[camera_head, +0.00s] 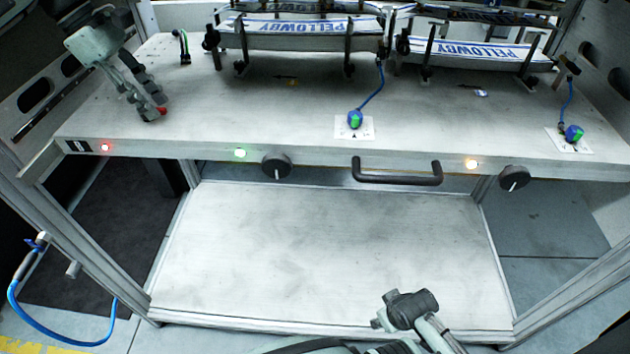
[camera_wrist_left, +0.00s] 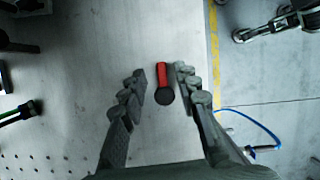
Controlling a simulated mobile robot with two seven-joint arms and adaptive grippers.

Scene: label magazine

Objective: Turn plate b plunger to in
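My left gripper (camera_head: 157,107) is over the left end of the grey table, its fingers open and pointing down. In the left wrist view a red lever with a round black end (camera_wrist_left: 163,77) lies between the open fingers (camera_wrist_left: 160,72), with a gap on each side. In the head view only a bit of its red (camera_head: 162,110) shows at the fingertips; the rest is hidden. I cannot tell which part is plate b's plunger. Black round knobs, left (camera_head: 276,166) and right (camera_head: 514,178), sit on the table's front edge.
Green-and-blue valves (camera_head: 355,119) (camera_head: 573,133) with blue hoses stand on white cards. Racks with printed labels (camera_head: 300,42) stand at the back. Red, green and orange lamps and a black handle (camera_head: 398,179) line the front edge. The left-middle tabletop is clear.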

